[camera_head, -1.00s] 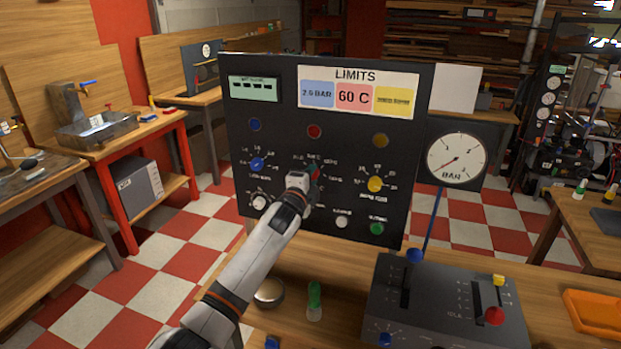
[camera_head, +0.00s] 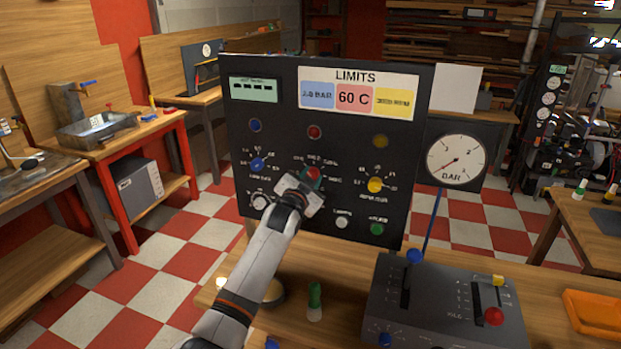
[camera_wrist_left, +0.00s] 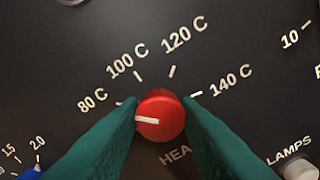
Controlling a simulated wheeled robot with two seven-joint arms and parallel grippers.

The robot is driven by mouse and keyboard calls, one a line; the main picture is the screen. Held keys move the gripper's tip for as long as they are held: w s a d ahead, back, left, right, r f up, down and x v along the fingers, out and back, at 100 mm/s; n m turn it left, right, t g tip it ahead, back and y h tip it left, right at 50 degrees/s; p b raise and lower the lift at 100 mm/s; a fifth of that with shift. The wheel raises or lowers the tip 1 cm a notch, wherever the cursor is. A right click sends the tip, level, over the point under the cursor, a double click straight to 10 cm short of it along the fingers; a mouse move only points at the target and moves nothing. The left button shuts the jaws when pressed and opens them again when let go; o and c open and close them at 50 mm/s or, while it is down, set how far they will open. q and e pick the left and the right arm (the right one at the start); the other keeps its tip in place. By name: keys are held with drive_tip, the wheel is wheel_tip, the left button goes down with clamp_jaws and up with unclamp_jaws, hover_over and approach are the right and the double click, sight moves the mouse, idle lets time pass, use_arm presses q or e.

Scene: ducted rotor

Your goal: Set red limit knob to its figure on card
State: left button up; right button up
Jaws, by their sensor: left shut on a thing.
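The card (camera_head: 372,78) headed LIMITS, at the panel's top, reads 60 C in its pink field (camera_head: 355,97). My left gripper (camera_head: 308,181) is shut on the red limit knob (camera_head: 313,173) in the middle of the black panel. In the left wrist view the red knob (camera_wrist_left: 161,116) sits between the green fingers of my left gripper (camera_wrist_left: 160,121). Its white pointer line points left, below the 80 C mark. 80, 100, 120 and 140 C show; the left finger hides the scale below 80 C. My right gripper is not in view.
The blue knob (camera_head: 257,164) and yellow knob (camera_head: 375,184) flank the red one on the panel (camera_head: 240,120). Lamp buttons sit below. A grey lever box (camera_head: 450,305) and a green-topped peg (camera_head: 314,300) stand on the bench in front.

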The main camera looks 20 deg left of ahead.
use_arm(q)
drive_tip(key=n+p, duration=0.1)
drive_tip(key=n, duration=0.9)
drive_tip(key=shift+f+n, duration=0.15)
drive_tip(key=shift+n, duration=0.15)
idle(0.5)
drive_tip(key=o, duration=1)
drive_tip(key=shift+c, duration=0.2)
drive_tip(key=s+b, duration=0.2)
drive_tip(key=s, duration=1)
drive_tip(key=shift+a, duration=0.25)
